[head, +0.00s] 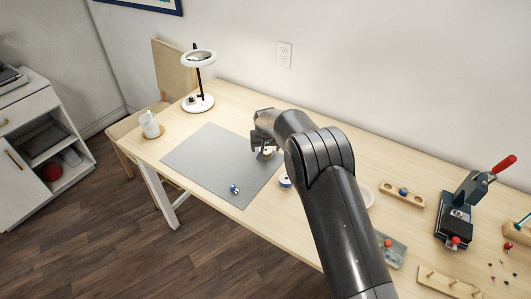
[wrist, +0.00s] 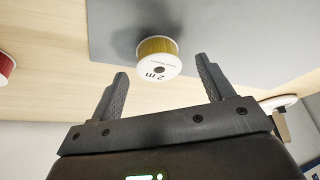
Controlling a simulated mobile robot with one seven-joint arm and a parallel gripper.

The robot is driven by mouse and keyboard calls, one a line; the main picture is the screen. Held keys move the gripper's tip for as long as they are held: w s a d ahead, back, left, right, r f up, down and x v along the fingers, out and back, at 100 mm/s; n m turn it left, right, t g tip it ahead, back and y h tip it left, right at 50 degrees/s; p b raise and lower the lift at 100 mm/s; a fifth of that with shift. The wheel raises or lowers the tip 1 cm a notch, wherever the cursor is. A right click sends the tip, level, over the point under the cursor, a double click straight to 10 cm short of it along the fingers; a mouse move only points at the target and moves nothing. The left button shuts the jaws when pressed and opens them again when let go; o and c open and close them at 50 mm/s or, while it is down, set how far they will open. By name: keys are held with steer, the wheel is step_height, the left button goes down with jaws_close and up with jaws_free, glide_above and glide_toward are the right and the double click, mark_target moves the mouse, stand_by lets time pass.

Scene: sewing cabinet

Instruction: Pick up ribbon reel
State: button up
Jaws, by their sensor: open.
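A ribbon reel (wrist: 158,57) with gold-yellow ribbon and a white face marked "2 m" is at the mat's edge in the wrist view. It lies beyond and between my fingertips, and neither finger visibly touches it. My gripper (wrist: 161,68) is open and empty. In the head view my gripper (head: 262,145) is over the right edge of the grey mat, with the yellowish reel (head: 268,153) partly hidden beneath it. A reel with red ribbon (wrist: 5,68) is cut off at the wrist view's left edge.
The grey mat (head: 205,160) holds a small blue-and-white item (head: 234,189). A white-and-blue reel (head: 285,182) stands beside my arm. A red-handled press (head: 461,212) and wooden holder (head: 402,194) stand right.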

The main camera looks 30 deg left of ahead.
steer(key=shift+x, duration=0.8)
steer(key=c, duration=1)
